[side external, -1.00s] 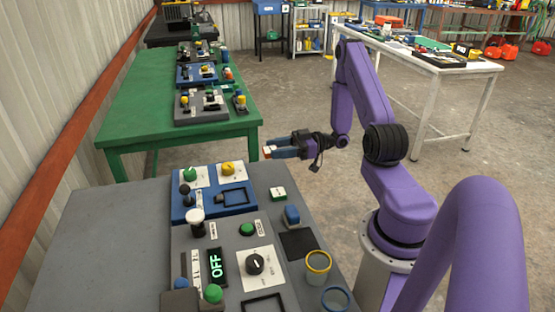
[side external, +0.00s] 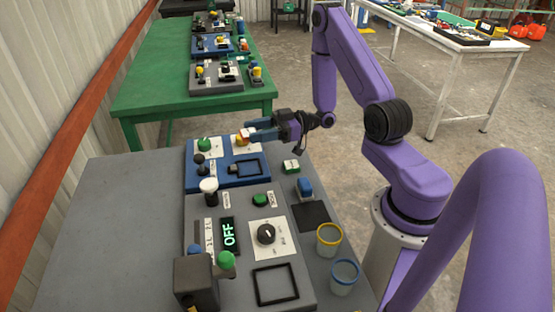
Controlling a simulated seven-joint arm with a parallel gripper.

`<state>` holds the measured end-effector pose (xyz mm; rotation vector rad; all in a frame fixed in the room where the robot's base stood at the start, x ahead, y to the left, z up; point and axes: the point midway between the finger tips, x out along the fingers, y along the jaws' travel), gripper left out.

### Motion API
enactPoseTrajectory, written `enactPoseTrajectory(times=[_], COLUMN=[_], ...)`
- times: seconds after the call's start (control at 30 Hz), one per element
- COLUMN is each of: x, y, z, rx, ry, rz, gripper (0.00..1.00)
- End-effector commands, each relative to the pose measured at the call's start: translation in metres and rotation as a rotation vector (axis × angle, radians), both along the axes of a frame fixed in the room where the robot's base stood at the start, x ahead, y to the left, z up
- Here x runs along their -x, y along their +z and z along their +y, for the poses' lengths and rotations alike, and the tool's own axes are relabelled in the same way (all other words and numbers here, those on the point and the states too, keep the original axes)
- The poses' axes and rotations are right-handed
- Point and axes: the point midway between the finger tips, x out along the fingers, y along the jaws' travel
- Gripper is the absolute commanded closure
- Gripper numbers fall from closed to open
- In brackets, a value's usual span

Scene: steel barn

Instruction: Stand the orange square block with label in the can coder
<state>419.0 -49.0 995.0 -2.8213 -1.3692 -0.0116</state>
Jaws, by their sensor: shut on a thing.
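My gripper (side external: 254,134) is shut on a small orange and white block (side external: 246,132), held at the far right end of the blue panel. The block shows only in part between the blue fingers and overlaps the yellow knob in the picture, so I cannot tell its height above the panel or whether it touches. No part is clearly marked as the can coder. A grey panel (side external: 208,228) with a green OFF display (side external: 228,235), a black dial (side external: 266,234) and a square black frame (side external: 275,284) lies nearest the camera.
The blue panel (side external: 222,178) carries knobs and a dark rectangular frame (side external: 246,167). A yellow-rimmed cup (side external: 329,241) and a blue-rimmed cup (side external: 344,278) stand at the right. A dark box (side external: 197,279) stands at front left. The grey table (side external: 120,235) is bare at left.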

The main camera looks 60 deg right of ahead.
Motion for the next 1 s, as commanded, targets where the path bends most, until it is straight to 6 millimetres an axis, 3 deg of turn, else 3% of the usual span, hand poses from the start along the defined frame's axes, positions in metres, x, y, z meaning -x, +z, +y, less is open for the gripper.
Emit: enactPoseTrajectory(times=[0.03, 0.2, 0.4, 0.83, 1.0], x=[0.002, 0.015, 0.032, 0.036, 0.036], y=[-0.002, -0.009, -0.016, -0.018, -0.035], z=[-0.02, -0.076, -0.119, -0.127, -0.127], rx=[0.001, 0.0, 0.007, 0.008, 0.005], ry=[-0.024, -0.075, -0.113, -0.118, -0.118], rz=[-0.003, -0.003, 0.003, 0.005, 0.007], gripper=[0.79, 0.79, 0.79, 0.79, 0.79])
